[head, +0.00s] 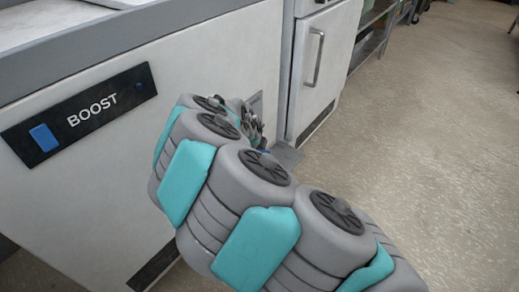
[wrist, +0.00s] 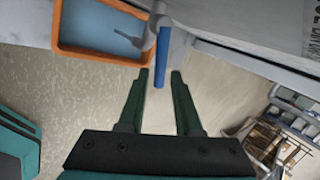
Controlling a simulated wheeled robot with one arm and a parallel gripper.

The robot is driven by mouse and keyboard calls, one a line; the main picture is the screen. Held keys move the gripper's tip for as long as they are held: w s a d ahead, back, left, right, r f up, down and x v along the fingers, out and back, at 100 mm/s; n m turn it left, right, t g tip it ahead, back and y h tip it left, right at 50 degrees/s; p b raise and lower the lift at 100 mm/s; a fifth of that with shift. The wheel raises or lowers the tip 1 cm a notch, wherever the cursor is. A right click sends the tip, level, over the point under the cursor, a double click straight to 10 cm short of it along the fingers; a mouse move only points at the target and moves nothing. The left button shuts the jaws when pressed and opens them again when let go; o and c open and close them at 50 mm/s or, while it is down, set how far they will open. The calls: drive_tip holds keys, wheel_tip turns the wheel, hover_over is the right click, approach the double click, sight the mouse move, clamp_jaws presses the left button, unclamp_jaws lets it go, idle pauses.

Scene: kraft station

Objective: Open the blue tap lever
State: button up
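The blue tap lever (wrist: 164,48) shows in the wrist view as a narrow blue bar, attached at its top to a grey tap fitting. Its free end reaches down between the tips of my gripper's (wrist: 160,74) two dark green fingers. The fingers are open, with a gap on each side of the lever. I cannot tell the depth between lever and fingers. In the head view my grey and teal arm hides most of the gripper and tap. A small blue bit (head: 263,151) shows beside the arm and may be the lever's end.
An orange-rimmed basin (wrist: 98,54) with a blue-grey inside lies beside the lever. The white cabinet (head: 225,60) carries a black BOOST panel (head: 110,97) with a blue button (head: 44,138). A white door with a handle (head: 314,58) stands beyond. The floor (head: 440,130) at right is clear.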

drive_tip(key=v, duration=0.6)
drive_tip(key=shift+w, duration=0.1)
drive_tip(key=shift+c, duration=0.3)
